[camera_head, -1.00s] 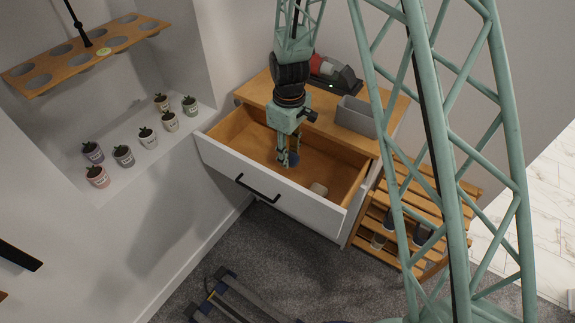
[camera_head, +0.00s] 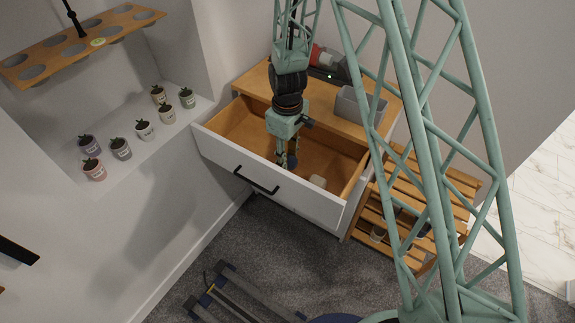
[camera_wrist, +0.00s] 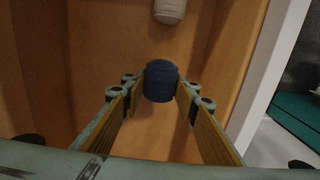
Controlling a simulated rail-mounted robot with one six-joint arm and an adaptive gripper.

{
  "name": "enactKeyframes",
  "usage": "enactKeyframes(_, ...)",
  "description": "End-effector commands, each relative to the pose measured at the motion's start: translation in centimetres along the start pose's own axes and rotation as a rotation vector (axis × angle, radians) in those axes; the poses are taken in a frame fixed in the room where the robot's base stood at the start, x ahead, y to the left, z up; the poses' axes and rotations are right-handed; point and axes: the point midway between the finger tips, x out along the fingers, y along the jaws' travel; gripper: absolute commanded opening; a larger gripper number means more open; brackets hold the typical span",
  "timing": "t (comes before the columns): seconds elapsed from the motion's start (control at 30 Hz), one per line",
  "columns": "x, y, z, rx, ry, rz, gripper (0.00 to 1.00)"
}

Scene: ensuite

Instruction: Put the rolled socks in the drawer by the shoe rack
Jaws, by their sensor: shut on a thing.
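My gripper (camera_head: 287,160) reaches down into the open drawer (camera_head: 268,189), which has a wooden inside, a white front and a black handle. In the wrist view my gripper (camera_wrist: 160,90) is shut on a dark blue rolled pair of socks (camera_wrist: 160,82), held between the fingertips over the wooden drawer floor. In the head view the dark blue roll (camera_head: 292,161) shows beside the fingers. I cannot tell whether it touches the floor.
The slatted wooden shoe rack (camera_head: 432,190) stands right of the drawer unit, with shoes on its lower shelf. A grey bin (camera_head: 358,108) stands on the unit's top. Small potted plants (camera_head: 145,130) line a ledge at left. A dark frame (camera_head: 232,300) lies on the carpet.

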Motion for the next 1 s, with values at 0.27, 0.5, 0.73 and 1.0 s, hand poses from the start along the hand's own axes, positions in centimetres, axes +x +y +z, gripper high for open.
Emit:
enactKeyframes(0.27, 0.5, 0.0, 0.0, 0.000, -0.001, 0.000, 0.17)
enactKeyframes(0.5, 2.8, -0.1, 0.1, 0.000, -0.002, -0.001, 0.17)
enactKeyframes(0.73, 3.8, 0.0, 0.0, 0.000, 0.000, 0.000, 0.17)
enactKeyframes(1.0, 3.8, 0.0, 0.0, 0.000, 0.000, 0.000, 0.17)
